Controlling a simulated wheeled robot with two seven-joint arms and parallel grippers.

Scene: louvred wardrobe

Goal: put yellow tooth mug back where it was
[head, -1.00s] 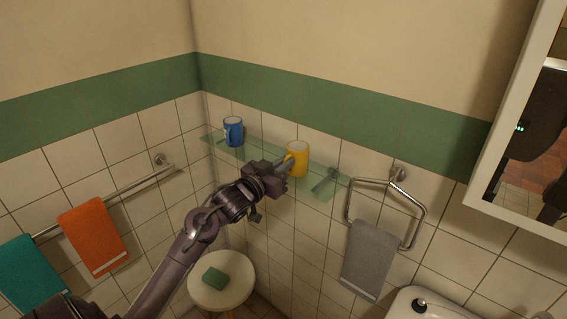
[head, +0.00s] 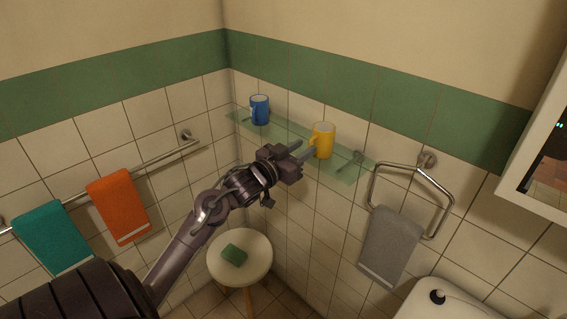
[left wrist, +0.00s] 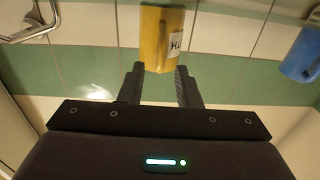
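The yellow tooth mug (head: 323,142) stands upright on the green glass shelf (head: 347,174), toward its right end. In the left wrist view the mug (left wrist: 161,38) appears at top centre, with part of a printed label on its side. My left gripper (head: 303,149) is open and empty, just in front of the mug on its left side. In the left wrist view its two fingers (left wrist: 159,80) are spread, pointing at the mug, with the tips close to its near edge. My right gripper is not in view.
A blue mug (head: 260,110) stands on the shelf's left part and shows in the left wrist view (left wrist: 303,55). A towel ring with a grey towel (head: 390,246) hangs to the right. A round stool (head: 258,262) with a green block (head: 234,254) stands below. Orange (head: 119,206) and teal (head: 53,238) towels hang left.

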